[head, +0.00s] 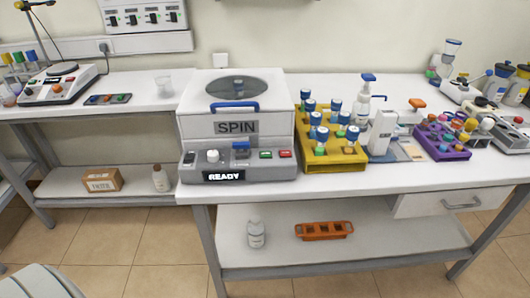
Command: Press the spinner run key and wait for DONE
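The spinner (280,122) is a white box with a round dark window in its top, a blue lid handle (234,106) and a SPIN label (237,127). Its lid looks shut. Its grey front panel carries a display (223,176) reading READY, a white knob (212,156), a blue-topped part (241,149), a green key (265,155) and a red key (285,154). Any lettering on the keys is too small to read. Neither of my grippers is in view, and nothing covers the keys.
A yellow rack (333,160) of blue-capped bottles stands close to the spinner's right. Further right are a white pump bottle (363,105) and a purple rack (443,153). A beaker (165,87) stands to the left. The space before the front panel is clear.

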